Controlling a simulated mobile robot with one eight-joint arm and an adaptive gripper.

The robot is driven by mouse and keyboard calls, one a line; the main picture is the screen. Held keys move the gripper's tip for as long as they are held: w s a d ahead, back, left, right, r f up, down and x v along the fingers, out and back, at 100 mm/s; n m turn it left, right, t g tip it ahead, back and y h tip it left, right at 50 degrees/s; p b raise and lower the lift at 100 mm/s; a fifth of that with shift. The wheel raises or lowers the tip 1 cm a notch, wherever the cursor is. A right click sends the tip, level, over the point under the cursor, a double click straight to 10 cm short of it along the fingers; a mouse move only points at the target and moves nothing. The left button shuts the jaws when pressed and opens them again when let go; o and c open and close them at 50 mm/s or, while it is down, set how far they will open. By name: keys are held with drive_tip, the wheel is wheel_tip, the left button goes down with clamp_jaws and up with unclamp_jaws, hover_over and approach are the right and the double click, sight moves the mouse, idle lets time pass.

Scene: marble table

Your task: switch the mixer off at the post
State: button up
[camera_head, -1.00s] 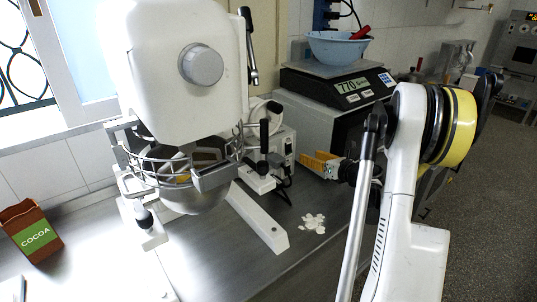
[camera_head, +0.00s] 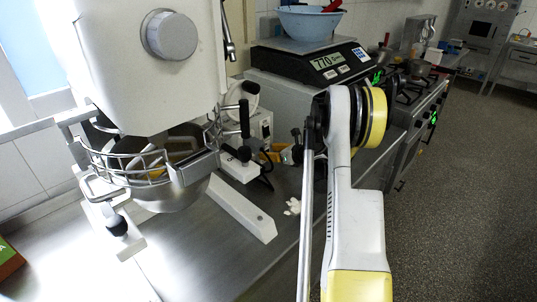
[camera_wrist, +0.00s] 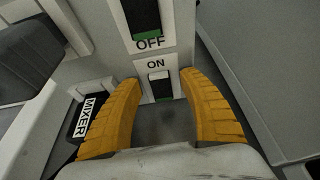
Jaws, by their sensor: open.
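The white mixer (camera_head: 125,60) stands at the left, with a wire guard (camera_head: 125,165) around its steel bowl. The pale switch post (camera_head: 262,125) stands just right of it. In the wrist view, the post's face shows an upper dark switch (camera_wrist: 142,18) with OFF below it, and a lower rocker switch (camera_wrist: 160,86) with ON above it. Each has a green part at its bottom. A black tag reading MIXER (camera_wrist: 87,116) is at the left. My gripper (camera_wrist: 160,82) is open, its orange fingers either side of the lower switch. Contact cannot be told. In the head view, my arm partly hides the gripper (camera_head: 272,153).
A scale (camera_head: 315,62) with a blue bowl (camera_head: 308,22) stands behind my arm. A white scrap pile (camera_head: 293,206) lies on the steel counter. The mixer's foot (camera_head: 243,208) extends below the post. A stove (camera_head: 415,100) is at the right.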

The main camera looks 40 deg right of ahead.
drive_tip(key=shift+w, duration=0.1)
clamp_jaws()
drive_tip(key=f+t+b, duration=0.1)
drive_tip(key=b, duration=0.2)
drive_tip(key=shift+t, duration=0.3)
drive_tip(key=shift+s+t+b, duration=0.2)
drive_tip(key=shift+t+b, duration=0.3)
drive_tip(key=shift+b, duration=0.05)
drive_tip(key=shift+r+t, duration=0.3)
drive_tip(key=shift+t, duration=0.1)
unclamp_jaws()
